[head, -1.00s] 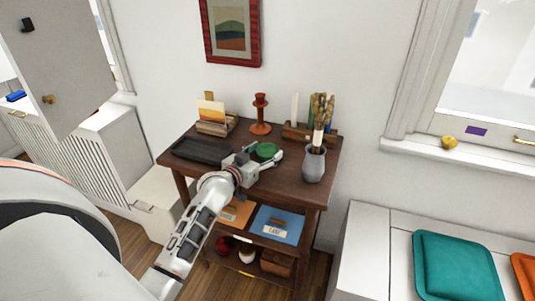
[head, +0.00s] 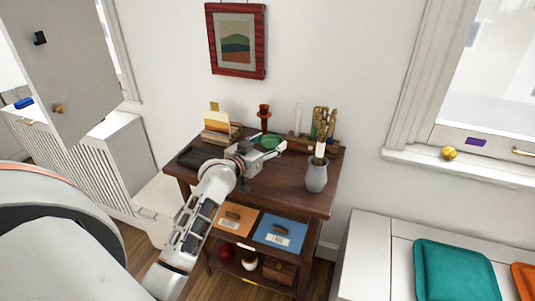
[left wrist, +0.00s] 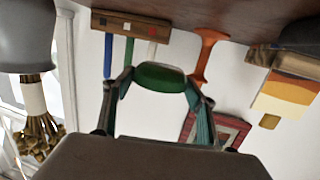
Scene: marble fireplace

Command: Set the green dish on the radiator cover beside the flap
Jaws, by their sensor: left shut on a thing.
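The green dish (head: 266,140) is above the dark wooden table (head: 300,200), in front of the rust-red candlestick (head: 264,116). My left gripper (head: 271,147) is shut on it. The left wrist view, upside down, shows the dish (left wrist: 160,77) between the two fingertips, clear of the tabletop. The white slatted radiator cover (head: 80,165) stands at the left, well away from the gripper. A grey panel with a brass knob (head: 65,75) stands in front of part of it; I cannot tell whether this is the flap. My right gripper is not in view.
A black tray (head: 203,157), a letter holder (head: 222,133) and a grey vase (head: 316,174) with brushes stand on the table. A small blue thing (head: 24,103) lies on the cover's far end. A white bench (head: 365,260) with cushions is at the right.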

